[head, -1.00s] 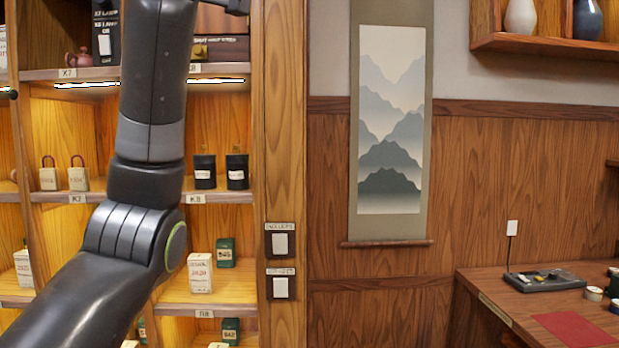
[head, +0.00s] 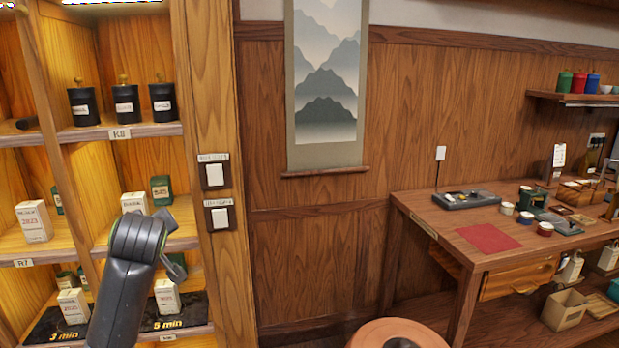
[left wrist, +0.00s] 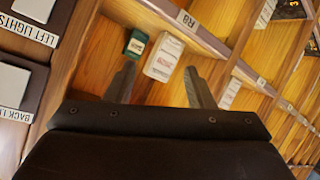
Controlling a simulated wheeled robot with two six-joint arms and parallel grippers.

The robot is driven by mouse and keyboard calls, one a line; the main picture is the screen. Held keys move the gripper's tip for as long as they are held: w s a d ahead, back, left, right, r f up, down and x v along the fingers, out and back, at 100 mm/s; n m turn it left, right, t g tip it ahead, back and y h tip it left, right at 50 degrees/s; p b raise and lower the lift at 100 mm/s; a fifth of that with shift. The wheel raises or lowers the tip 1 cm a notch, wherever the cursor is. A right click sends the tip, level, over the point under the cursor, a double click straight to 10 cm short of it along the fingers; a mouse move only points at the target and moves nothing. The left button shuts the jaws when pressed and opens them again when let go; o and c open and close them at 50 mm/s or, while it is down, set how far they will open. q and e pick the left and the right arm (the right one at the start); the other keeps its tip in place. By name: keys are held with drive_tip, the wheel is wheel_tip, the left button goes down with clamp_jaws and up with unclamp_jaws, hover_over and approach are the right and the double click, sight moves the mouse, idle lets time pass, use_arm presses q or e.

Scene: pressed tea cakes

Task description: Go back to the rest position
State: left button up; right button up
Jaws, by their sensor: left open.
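My left arm (head: 130,275) comes up from the bottom left of the head view, in front of the wooden shelf. Its gripper is mostly hidden there behind the wrist. In the left wrist view my left gripper (left wrist: 160,67) is open with its two fingers apart. A white box (left wrist: 163,57) and a dark green box (left wrist: 137,43) show beyond the fingers, on a shelf. I see nothing held between the fingers. My right gripper is in neither view.
The shelf post with light switches (head: 218,215) stands right of my arm. Black jars (head: 123,104) and boxes fill the shelf bays. A wooden table (head: 460,250) with a red mat (head: 488,238) stands at right. A round brown-topped object (head: 398,335) is at the bottom.

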use_arm(q)
drive_tip(key=s+f+m+g+h, duration=0.1)
drive_tip(key=s+f+m+g, duration=0.15)
drive_tip(key=s+f, duration=0.75)
drive_tip(key=s+f+m+g+h, duration=0.1)
drive_tip(key=s+f+m, duration=0.35)
drive_tip(key=f, duration=0.95)
drive_tip(key=s+d+f+m+g+h, duration=0.1)
drive_tip(key=s+f, duration=0.2)
drive_tip(key=s, duration=0.6)
drive_tip(key=s+d+f+m+g, duration=0.15)
drive_tip(key=s+f, duration=0.25)
drive_tip(key=s, duration=0.6)
drive_tip(key=s+f+g+h, duration=0.1)
drive_tip(key=s+f+g, duration=0.15)
drive_tip(key=s, duration=0.65)
wheel_tip(320, 180, down, 27)
drive_tip(key=a, duration=0.2)
drive_tip(key=s+d+f+g, duration=0.1)
drive_tip(key=s+f, duration=1.3)
drive_tip(key=s, duration=0.1)
drive_tip(key=shift+s+d+g+h, duration=0.2)
drive_tip(key=shift+d+g+h, duration=0.05)
drive_tip(key=shift+g+h, duration=0.15)
